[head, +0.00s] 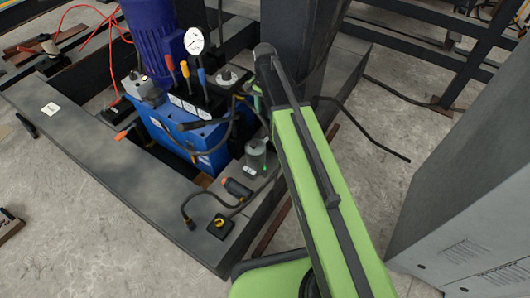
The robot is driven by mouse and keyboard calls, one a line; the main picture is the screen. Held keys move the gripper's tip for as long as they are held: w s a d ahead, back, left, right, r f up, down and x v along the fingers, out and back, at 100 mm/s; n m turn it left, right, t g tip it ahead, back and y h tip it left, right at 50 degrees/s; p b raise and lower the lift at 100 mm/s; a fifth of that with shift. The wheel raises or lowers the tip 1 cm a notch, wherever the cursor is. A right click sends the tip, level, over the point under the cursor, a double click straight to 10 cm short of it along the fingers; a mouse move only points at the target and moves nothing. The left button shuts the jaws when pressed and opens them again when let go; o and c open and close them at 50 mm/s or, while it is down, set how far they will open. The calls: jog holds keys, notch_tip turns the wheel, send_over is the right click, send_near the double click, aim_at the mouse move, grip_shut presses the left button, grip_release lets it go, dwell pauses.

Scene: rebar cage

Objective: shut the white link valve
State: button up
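I cannot make out a white link valve for certain. A blue hydraulic unit (195,125) stands in the dark steel frame, left of my green arm. On its top are levers with orange, red and blue grips (186,72) and a round white-faced gauge (194,41). A small grey-green cylindrical fitting (256,157) stands on the frame right of the unit, close to my arm. My arm rises from the bottom to a dark joint near the unit's right side. My gripper does not show; the arm hides what lies behind it.
A black box with a yellow knob (220,224) and an orange-and-black connector (237,188) sit on the frame's near corner (200,250). Black hoses run along it. A dark column (300,45) stands behind my arm. A grey cabinet (470,190) is at right.

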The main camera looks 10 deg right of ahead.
aim_at(266, 140)
jog(key=shift+m, duration=0.3)
jog(key=f+b, duration=1.1)
jog(key=f, duration=0.1)
jog(key=f+b, duration=0.6)
jog(key=shift+w+f+b, duration=0.35)
jog(key=shift+f, duration=0.05)
jog(key=shift+r, duration=0.1)
grip_shut()
